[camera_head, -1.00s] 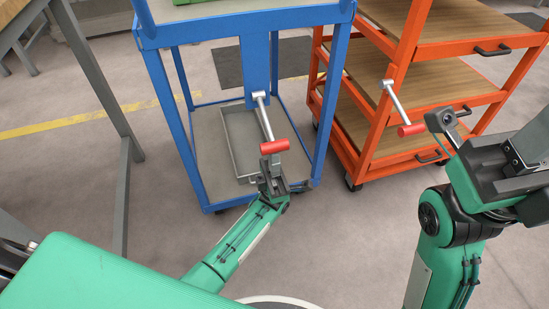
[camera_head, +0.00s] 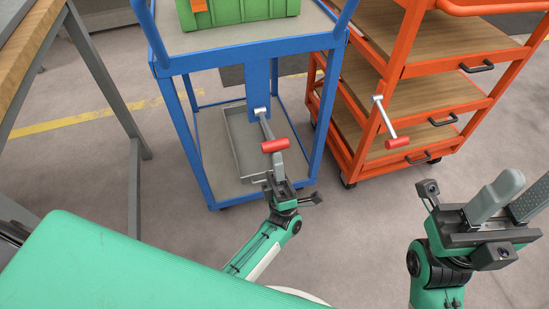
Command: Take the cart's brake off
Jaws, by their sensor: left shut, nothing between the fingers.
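The blue cart (camera_head: 197,158) stands upright in the middle of the view. A brake lever (camera_head: 266,126) with a grey rod and a red grip (camera_head: 275,145) sits on the cart's near-end panel. The rod slants down from its pivot toward me. My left gripper (camera_head: 275,170) is shut and empty, right at the red grip and just below it in the picture. I cannot tell whether its fingers touch the grip. My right gripper (camera_head: 512,196) is at the right, well away from the blue cart, with its fingers apart and nothing between them.
An orange cart (camera_head: 403,68) with wooden shelves and a similar red-gripped lever (camera_head: 398,142) stands to the right. A green crate (camera_head: 241,11) is on the blue cart's top. A wooden-topped table (camera_head: 35,62) is at the left. Open floor lies before the carts.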

